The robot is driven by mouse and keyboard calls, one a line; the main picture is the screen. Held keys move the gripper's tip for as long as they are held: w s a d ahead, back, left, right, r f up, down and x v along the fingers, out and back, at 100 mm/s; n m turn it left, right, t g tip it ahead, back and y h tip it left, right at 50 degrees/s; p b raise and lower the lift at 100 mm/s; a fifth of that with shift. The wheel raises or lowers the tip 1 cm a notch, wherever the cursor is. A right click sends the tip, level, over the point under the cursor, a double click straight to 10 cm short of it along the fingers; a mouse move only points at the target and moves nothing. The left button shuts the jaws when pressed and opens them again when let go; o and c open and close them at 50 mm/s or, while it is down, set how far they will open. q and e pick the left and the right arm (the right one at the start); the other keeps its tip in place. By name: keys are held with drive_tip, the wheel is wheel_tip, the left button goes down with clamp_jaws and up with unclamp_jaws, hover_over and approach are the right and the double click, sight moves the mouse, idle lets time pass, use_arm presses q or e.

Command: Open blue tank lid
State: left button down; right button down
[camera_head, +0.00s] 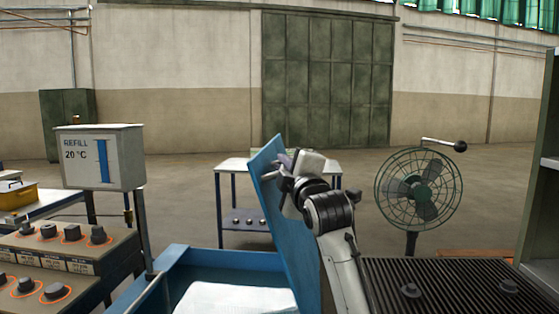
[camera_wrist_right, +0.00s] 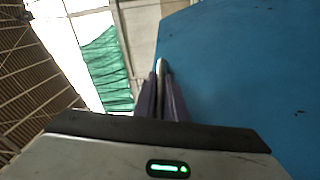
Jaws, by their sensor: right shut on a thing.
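The blue tank lid (camera_head: 288,225) is raised and stands steeply, leaning a little to the left, at the right side of the open blue tank (camera_head: 222,260). White material shows inside the tank. My right gripper (camera_head: 284,163) is at the upper part of the lid, on its right side, and is shut on it. In the right wrist view, the gripper fingers (camera_wrist_right: 163,95) are close together around a thin pale part at the edge of the lid (camera_wrist_right: 235,65). Exactly which part they hold is hard to tell. My left gripper is not in view.
A control panel with knobs (camera_head: 60,250) and a refill gauge box (camera_head: 102,158) stand at left. A dark ribbed surface (camera_head: 450,285) and a green fan (camera_head: 418,188) are at right. A small table (camera_head: 235,165) stands behind the tank.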

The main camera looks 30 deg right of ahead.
drive_tip(key=c, duration=1.8)
unclamp_jaws()
drive_tip(key=shift+c, duration=0.2)
drive_tip(key=shift+o, duration=0.2)
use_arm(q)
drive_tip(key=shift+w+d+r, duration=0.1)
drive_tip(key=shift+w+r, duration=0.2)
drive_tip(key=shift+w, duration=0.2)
use_arm(e)
drive_tip(key=shift+f, duration=0.1)
